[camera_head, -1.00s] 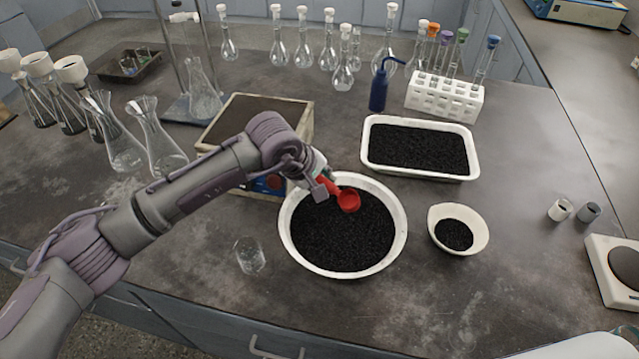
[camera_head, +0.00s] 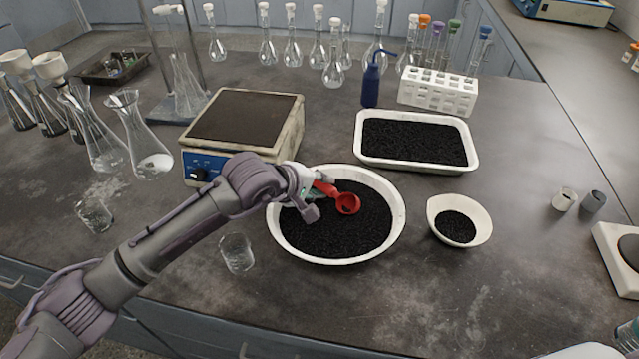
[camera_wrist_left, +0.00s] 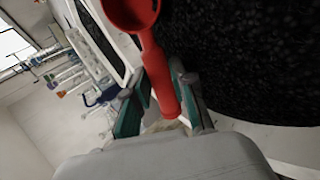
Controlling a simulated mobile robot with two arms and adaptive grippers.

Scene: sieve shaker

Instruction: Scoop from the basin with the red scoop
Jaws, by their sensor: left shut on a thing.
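The basin (camera_head: 390,243) is a round white bowl of black granules in the middle of the bench. My left gripper (camera_head: 314,188) reaches over its left rim and is shut on the handle of the red scoop (camera_head: 347,203). The scoop's cup is over the granules; I cannot tell whether it touches them. In the left wrist view the red scoop (camera_wrist_left: 162,75) rises from between the fingers (camera_wrist_left: 160,108), with the black granules to its right. The inside of the cup looks red, with no clear load. My right gripper is not in view.
A white tray (camera_head: 415,166) of black granules stands behind the basin, and a small white bowl (camera_head: 480,222) stands to its right. A boxy shaker (camera_head: 225,152) is behind my arm. Glass beakers (camera_head: 237,253) and flasks (camera_head: 145,150) stand to the left.

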